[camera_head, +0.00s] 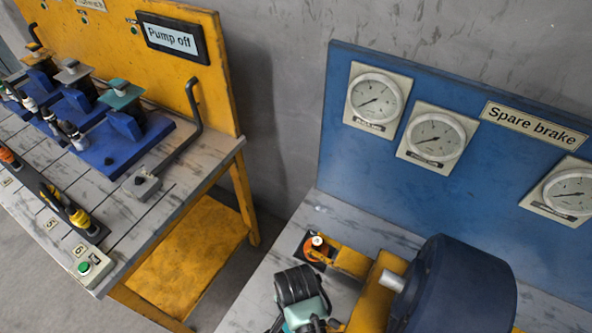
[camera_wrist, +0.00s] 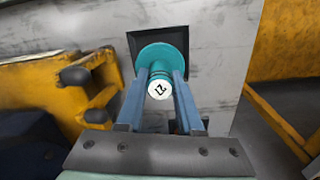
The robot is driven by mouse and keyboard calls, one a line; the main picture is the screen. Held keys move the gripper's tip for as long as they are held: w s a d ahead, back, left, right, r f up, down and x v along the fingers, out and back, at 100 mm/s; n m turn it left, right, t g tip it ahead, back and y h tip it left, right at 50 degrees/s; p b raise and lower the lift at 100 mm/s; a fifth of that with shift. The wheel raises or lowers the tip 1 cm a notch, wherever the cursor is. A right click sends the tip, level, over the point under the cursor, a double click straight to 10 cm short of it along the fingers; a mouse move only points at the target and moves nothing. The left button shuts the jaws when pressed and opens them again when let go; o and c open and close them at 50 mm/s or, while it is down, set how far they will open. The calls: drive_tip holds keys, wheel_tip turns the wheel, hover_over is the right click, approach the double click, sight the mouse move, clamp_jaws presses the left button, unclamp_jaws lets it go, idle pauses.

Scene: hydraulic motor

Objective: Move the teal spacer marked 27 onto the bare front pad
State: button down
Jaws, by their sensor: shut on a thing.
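The teal spacer (camera_wrist: 157,57), with a white end face marked 27, is between the two blue fingers of my gripper (camera_wrist: 160,76) in the wrist view. My gripper is shut on it. A black square pad (camera_wrist: 134,39) shows behind the spacer on the grey bench top.
An orange spacer (camera_head: 313,250) with a white top is on another dark pad beside the yellow brake frame (camera_head: 352,261). A dark blue drum (camera_head: 465,285) stands right of my gripper. The blue gauge panel (camera_head: 400,180) rises behind. A yellow-framed bench (camera_head: 190,155) stands left, across a gap.

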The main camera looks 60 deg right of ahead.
drive_tip(key=shift+f, duration=1.8)
drive_tip(key=shift+f, duration=0.1)
drive_tip(key=c, duration=0.6)
unclamp_jaws()
drive_tip(key=shift+o, duration=0.2)
wheel_tip(320, 180, up, 12)
drive_tip(key=shift+r+p, duration=0.15)
drive_tip(key=shift+p, duration=0.3)
